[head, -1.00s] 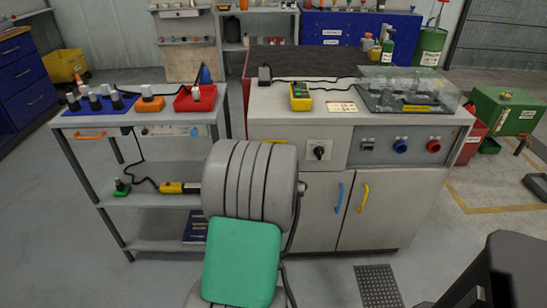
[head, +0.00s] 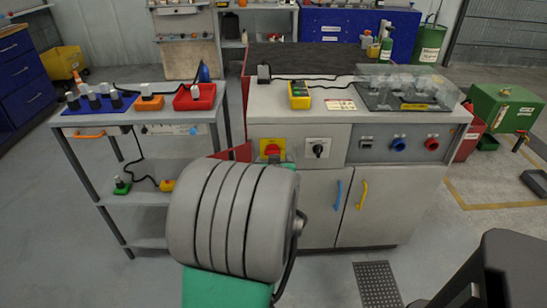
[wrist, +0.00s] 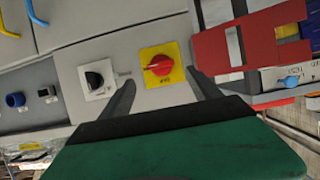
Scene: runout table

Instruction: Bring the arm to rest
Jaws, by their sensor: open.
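My arm, with its large grey ribbed joint (head: 232,220) and green link (head: 228,290), reaches forward over the floor towards the cabinet front. In the wrist view my gripper (wrist: 160,82) is open, with its two dark fingers apart and nothing between them. The fingers point at the cabinet face, on either side of a red rotary switch on a yellow plate (wrist: 160,66). The switch also shows in the head view (head: 272,150). I cannot tell whether the fingers touch the panel. In the head view the arm hides most of the gripper.
The grey test bench (head: 400,205) stands directly ahead, with a black knob (head: 318,149) beside the switch. A red slotted panel (wrist: 222,52) is close to the right finger. A shelf trolley (head: 135,198) stands left.

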